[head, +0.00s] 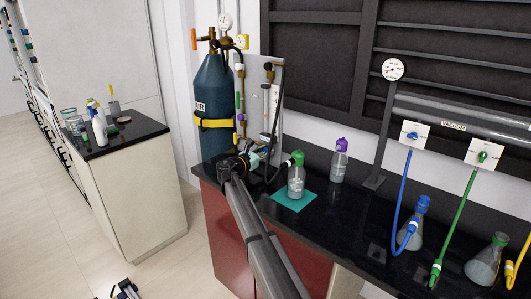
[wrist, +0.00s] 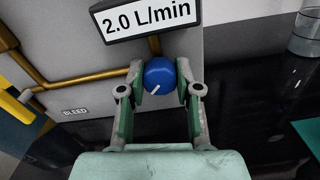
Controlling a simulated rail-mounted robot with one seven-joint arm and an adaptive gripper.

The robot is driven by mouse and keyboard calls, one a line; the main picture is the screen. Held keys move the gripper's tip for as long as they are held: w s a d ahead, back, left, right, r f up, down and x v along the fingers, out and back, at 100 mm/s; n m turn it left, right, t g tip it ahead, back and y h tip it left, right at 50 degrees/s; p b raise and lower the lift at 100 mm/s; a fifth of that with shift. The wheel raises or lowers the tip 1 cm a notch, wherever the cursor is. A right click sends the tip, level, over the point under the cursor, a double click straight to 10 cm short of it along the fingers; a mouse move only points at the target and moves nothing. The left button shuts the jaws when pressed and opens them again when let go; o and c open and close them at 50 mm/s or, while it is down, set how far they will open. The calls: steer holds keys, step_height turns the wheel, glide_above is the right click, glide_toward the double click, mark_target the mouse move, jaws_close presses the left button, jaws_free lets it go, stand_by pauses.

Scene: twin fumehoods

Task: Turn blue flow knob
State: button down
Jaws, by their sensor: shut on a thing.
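The blue flow knob (wrist: 160,76) sits on a grey panel, just under a sign reading 2.0 L/min (wrist: 148,20). A white pointer mark on the knob points to the lower left. In the wrist view my gripper (wrist: 159,80) has one finger on each side of the knob and is shut on it. In the head view my gripper (head: 243,163) is at the lower part of the grey panel (head: 262,80), beside the gas cylinder. My gripper and arm hide the knob there.
A blue gas cylinder (head: 213,100) with a yellow strap stands left of the panel. A green-capped bottle (head: 296,178) on a teal mat (head: 293,201) and a purple-capped bottle (head: 339,162) stand to the right. Brass pipes (wrist: 80,82) run left of the knob. Flasks with hoses stand farther right.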

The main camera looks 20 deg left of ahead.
steer(key=shift+f+m+b, duration=0.1)
steer(key=shift+m+b, duration=0.2)
steer(key=shift+b, duration=0.1)
steer(key=m+b, duration=0.2)
steer(key=b, duration=0.1)
steer(key=shift+f+m, duration=0.15)
steer(key=shift+m, duration=0.15)
steer(key=m+b, duration=0.2)
steer(key=shift+m+b, duration=0.4)
steer(key=m+b, duration=1.2)
steer(key=b, duration=0.1)
steer(key=shift+m, duration=0.3)
steer(key=m+b, duration=0.3)
steer(key=shift+m+b, duration=0.65)
steer(key=shift+m, duration=0.35)
steer(key=shift+r, duration=0.25)
